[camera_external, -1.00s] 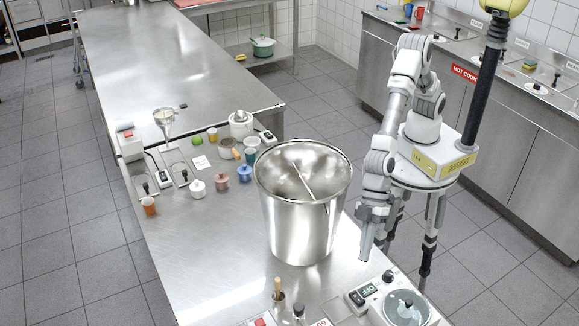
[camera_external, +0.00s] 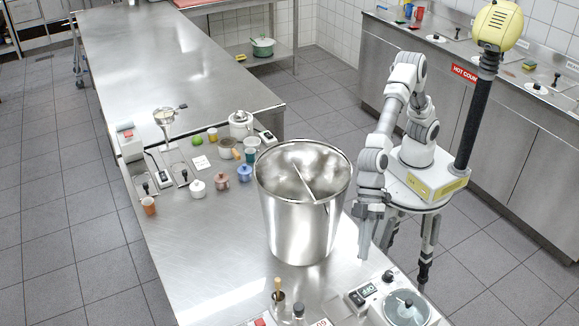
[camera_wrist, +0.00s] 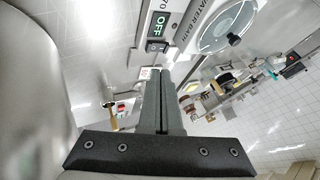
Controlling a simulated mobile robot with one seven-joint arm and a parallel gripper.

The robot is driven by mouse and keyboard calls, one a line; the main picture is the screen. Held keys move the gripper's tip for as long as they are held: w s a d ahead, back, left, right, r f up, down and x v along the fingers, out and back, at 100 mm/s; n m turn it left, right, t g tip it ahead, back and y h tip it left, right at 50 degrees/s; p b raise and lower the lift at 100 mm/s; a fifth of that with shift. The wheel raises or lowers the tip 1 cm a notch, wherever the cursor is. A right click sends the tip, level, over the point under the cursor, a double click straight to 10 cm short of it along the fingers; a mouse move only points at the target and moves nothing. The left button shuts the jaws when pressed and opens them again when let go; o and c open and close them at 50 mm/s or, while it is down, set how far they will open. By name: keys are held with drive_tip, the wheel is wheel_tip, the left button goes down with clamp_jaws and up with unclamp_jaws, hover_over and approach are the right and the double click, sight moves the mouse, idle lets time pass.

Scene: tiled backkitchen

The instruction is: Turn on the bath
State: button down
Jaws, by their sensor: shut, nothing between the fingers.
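The water bath (camera_external: 407,308) is at the bottom right of the external view, on the near end of the steel counter, with a round clear lid. A dark rocker switch (camera_wrist: 156,46) sits beside that display. My gripper (camera_external: 364,257) is shut and empty, pointing down beside the counter edge. Its fingertips (camera_wrist: 168,72) appear just below the switch in the wrist view, without clear contact.
A large steel pot (camera_external: 300,220) stands on the counter close left of my gripper. Several small jars and cups (camera_external: 221,180) stand behind it. A holder with a wooden-handled tool (camera_external: 278,295) is at the near edge. The counter's far part (camera_external: 150,50) is clear.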

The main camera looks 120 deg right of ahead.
sight(357, 301)
drive_tip(key=shift+f, duration=0.1)
drive_tip(key=x, duration=1)
drive_tip(key=shift+a, duration=0.1)
